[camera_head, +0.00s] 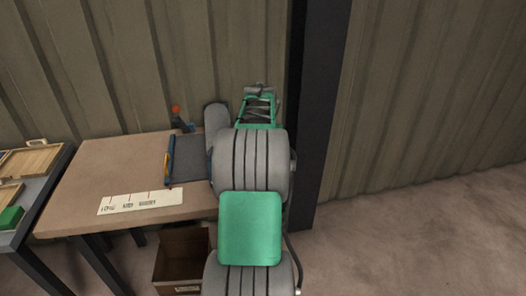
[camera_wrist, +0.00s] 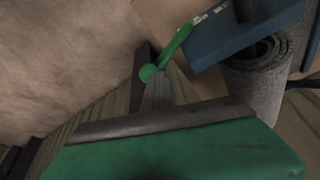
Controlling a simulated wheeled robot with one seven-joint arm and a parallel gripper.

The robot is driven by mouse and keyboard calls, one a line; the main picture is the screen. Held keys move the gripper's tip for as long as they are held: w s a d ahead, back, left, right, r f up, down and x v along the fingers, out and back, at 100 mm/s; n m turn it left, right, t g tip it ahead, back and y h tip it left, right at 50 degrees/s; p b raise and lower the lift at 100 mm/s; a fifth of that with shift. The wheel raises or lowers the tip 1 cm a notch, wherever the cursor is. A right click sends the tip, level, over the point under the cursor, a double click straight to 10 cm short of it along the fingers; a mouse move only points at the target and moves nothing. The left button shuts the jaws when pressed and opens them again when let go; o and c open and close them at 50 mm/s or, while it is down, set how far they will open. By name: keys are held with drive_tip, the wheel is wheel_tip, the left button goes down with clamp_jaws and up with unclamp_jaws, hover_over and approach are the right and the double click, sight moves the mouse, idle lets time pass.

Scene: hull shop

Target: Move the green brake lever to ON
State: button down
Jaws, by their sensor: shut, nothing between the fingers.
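In the wrist view the green brake lever (camera_wrist: 176,44) is a slanted green rod with a round green knob (camera_wrist: 148,73) at its lower left end. Its upper end reaches pale markings (camera_wrist: 213,15) beside a blue panel (camera_wrist: 247,32). My gripper (camera_wrist: 157,79) is shut and empty. Its tips show close beside the knob; I cannot tell whether they touch it. In the head view I cannot make out the green lever or my fingertips, and my arm covers much of that area.
A brown workbench (camera_head: 100,165) carries a white label strip (camera_head: 140,202) with red marks. A lever with an orange knob (camera_head: 176,109) stands at its back. An open box (camera_head: 181,245) is below. A dark post (camera_head: 320,110) stands right of my arm. Floor at right is clear.

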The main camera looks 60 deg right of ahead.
drive_tip(key=shift+s+d+f, duration=0.15)
drive_tip(key=shift+s+f, duration=0.1)
drive_tip(key=shift+s, duration=0.05)
drive_tip(key=w+d+v, duration=0.1)
drive_tip(key=v, duration=1.1)
drive_tip(key=shift+r+p, duration=0.35)
drive_tip(key=shift+r, duration=0.1)
